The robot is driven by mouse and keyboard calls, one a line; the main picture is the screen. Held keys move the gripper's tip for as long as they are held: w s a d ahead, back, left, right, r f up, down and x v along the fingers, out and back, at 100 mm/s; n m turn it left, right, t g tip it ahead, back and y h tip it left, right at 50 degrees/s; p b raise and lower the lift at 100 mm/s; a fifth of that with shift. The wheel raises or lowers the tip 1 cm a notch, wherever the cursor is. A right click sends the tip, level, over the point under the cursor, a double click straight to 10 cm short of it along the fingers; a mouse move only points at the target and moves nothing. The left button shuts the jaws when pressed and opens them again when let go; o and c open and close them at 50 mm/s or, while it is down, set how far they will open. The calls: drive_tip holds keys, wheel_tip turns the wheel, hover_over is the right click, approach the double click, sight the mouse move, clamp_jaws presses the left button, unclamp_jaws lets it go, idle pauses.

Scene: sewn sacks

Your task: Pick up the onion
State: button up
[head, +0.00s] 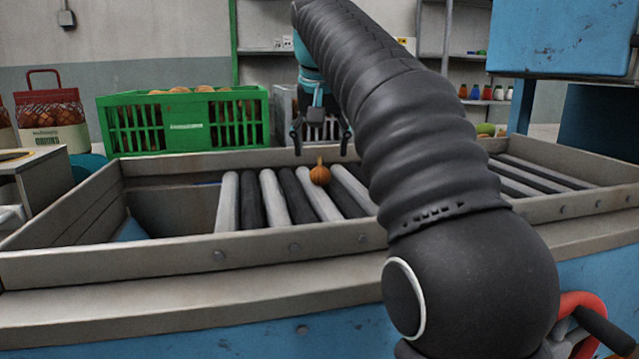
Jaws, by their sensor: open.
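A small round orange-brown onion (320,174) with a short pointed top sits on the grey and black rollers of the conveyor (272,202), near the far rail. My gripper (322,148) hangs above and just behind the onion in the picture, its two dark fingers spread apart and pointing down. It is open and empty, with a gap between the fingertips and the onion. My black ribbed arm covers the middle of the rollers to the right of the onion.
Metal side rails (190,264) border the rollers. A green crate (184,118) of onions stands behind the far rail. A mesh sack (52,112) stands at the left. A blue machine housing (560,38) hangs at upper right. An open recess lies left of the rollers.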

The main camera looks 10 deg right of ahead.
sight(320, 166)
drive_tip(key=shift+b+x, duration=0.95)
drive_tip(key=shift+x, duration=2.05)
drive_tip(key=shift+a, duration=0.1)
drive_tip(key=c, duration=1.1)
